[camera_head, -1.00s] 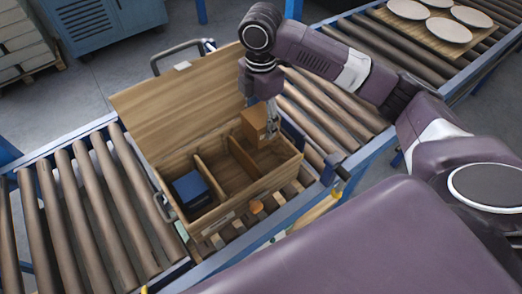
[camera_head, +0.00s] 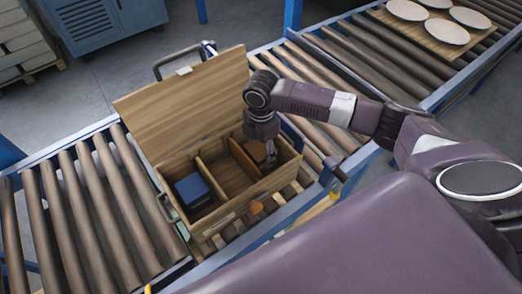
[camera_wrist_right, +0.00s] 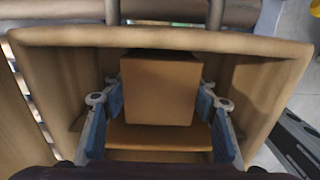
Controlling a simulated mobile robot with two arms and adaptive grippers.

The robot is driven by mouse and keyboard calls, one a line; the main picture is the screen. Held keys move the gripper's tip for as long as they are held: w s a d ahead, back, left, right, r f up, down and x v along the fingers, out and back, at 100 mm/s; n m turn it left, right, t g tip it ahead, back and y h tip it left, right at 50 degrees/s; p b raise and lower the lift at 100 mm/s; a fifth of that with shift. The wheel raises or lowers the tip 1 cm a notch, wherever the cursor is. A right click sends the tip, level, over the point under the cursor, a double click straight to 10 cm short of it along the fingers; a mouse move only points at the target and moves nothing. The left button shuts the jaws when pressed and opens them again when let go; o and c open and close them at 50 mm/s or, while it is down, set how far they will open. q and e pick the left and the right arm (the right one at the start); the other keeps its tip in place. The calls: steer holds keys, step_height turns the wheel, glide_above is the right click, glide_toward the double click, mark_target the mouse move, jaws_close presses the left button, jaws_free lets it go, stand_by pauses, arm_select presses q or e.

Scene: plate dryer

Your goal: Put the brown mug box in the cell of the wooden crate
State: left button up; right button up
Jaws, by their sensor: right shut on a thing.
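The wooden crate (camera_head: 275,182) stands on the roller conveyor with its lid open. Two dividers split it into three cells. The brown mug box (camera_head: 255,150) is low inside the right-hand cell, partly hidden by my right gripper (camera_head: 270,155). In the right wrist view the brown mug box (camera_wrist_right: 160,92) sits between the blue pads of my right gripper (camera_wrist_right: 160,88), which is shut on it. The crate walls surround it there; whether it touches the cell floor cannot be seen. My left gripper is not in view.
A blue box (camera_head: 193,190) fills part of the left cell; the middle cell is empty. The raised lid (camera_head: 185,108) stands behind the cells. A wooden board (camera_head: 428,32) with several plates lies on the far conveyor.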

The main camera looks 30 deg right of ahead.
steer(key=o, duration=1.6)
steer(key=shift+f, duration=0.1)
steer(key=shift+c, duration=0.2)
step_height(320, 180, up, 12)
steer(key=shift+r+b, duration=0.2)
steer(key=shift+b, duration=1.05)
